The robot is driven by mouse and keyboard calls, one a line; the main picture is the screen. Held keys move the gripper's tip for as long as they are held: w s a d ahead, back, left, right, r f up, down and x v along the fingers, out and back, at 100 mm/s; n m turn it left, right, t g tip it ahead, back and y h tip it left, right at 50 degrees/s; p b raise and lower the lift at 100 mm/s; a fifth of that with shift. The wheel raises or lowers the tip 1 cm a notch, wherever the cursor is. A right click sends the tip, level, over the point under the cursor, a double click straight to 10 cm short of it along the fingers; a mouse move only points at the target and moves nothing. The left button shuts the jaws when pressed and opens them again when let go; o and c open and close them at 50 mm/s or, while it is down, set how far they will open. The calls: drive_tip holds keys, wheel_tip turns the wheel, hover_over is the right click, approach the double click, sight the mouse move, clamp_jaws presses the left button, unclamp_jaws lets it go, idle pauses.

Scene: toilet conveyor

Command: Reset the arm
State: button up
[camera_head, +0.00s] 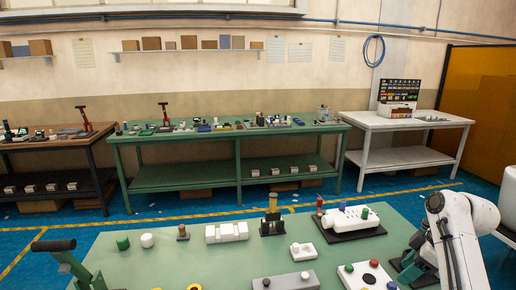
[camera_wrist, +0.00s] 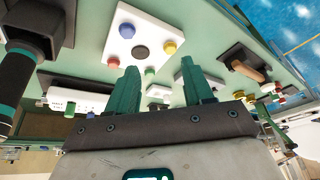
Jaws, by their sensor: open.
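My arm (camera_head: 455,240), white and grey, stands at the right edge of the head view, bent over the right end of the near green table. In the wrist view my gripper (camera_wrist: 161,82) shows two dark green fingers, spread apart with nothing between them. The fingers point toward the table's items, and a white plate with coloured buttons and a dark round centre (camera_wrist: 139,48) shows beyond them. In the head view the gripper is not clearly visible.
A far green workbench (camera_head: 225,141) and a white table (camera_head: 405,122) stand behind, across blue floor.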

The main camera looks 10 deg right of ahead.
drive_tip(key=s+a+f+m+g+h, duration=0.1)
drive_tip(key=s+a+f+m, duration=0.4)
drive_tip(key=s+a+f, duration=1)
drive_tip(key=s+a+f+m+h, duration=0.1)
drive_tip(key=s+m, duration=0.1)
drive_tip(key=s, duration=0.8)
drive_tip(key=s+a+f+m+g+h, duration=0.1)
drive_tip(key=s+m, duration=0.1)
drive_tip(key=s, duration=0.8)
drive_tip(key=shift+s+a+f, duration=0.15)
drive_tip(key=shift+f, duration=0.1)
idle(0.5)
